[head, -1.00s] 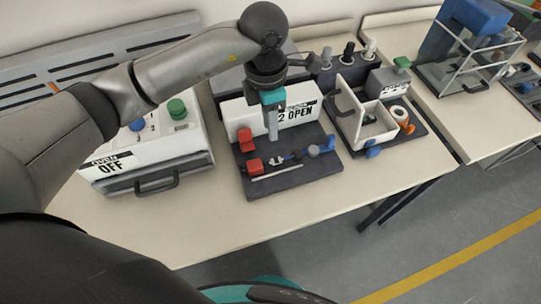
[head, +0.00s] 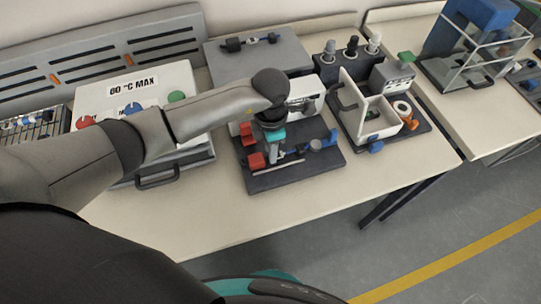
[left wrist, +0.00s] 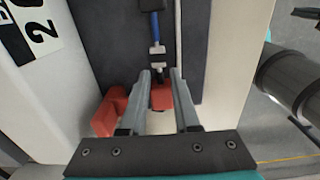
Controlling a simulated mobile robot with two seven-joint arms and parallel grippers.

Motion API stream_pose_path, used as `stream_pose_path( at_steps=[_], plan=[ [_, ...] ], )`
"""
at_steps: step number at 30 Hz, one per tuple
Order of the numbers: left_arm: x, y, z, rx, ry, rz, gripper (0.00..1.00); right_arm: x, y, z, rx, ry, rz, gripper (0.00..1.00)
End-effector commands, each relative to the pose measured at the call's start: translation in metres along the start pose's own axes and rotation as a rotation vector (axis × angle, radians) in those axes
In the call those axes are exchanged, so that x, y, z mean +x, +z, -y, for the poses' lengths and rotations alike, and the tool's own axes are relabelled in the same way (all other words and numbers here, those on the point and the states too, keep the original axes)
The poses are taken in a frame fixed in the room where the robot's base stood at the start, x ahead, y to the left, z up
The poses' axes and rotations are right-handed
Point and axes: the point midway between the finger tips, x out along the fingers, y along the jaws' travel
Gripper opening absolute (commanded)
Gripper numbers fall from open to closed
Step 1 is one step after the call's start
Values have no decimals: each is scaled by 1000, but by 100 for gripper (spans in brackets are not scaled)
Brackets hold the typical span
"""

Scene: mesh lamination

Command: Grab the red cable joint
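A red cable joint (head: 257,160) sits on the dark board (head: 290,178), at the left end of a row of small cable parts. In the left wrist view the joint (left wrist: 161,97) shows between my two fingers, beside a black connector and a blue cable (left wrist: 155,27). My left gripper (head: 274,158) points down close over the board; in the left wrist view its fingers (left wrist: 160,73) are apart, one on each side of the joint. I cannot tell whether they touch it. A second red block (left wrist: 110,112) lies left of it. My right gripper is not in view.
A white panel (head: 305,92) stands behind the board, partly hidden by my arm. A white oven-like box (head: 130,90) is on the left. A dark tray with a white frame (head: 375,122) is on the right. The table's front strip (head: 240,225) is clear.

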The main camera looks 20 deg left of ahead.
Motion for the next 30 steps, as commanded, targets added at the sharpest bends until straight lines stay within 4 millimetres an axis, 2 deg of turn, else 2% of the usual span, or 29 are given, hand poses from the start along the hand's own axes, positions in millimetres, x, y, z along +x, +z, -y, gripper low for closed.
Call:
stream_pose_path(
  at_steps=[1, 4, 11, 12, 20, 30],
  plan=[
    [8, 0, 0, -3, -2, -1, 30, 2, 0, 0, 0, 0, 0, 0],
    [16, 0, -1, -2, 0, 0, 30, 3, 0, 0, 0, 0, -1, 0],
    [18, 0, -1, -1, 1, 1, 30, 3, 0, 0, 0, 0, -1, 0],
    [18, 0, -1, -1, 1, 1, 29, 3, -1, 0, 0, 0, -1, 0],
    [18, 0, -1, -1, 1, 1, 0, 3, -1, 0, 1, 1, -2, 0],
    [17, 0, -1, -1, 1, 1, 0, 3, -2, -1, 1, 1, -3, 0]
  ],
)
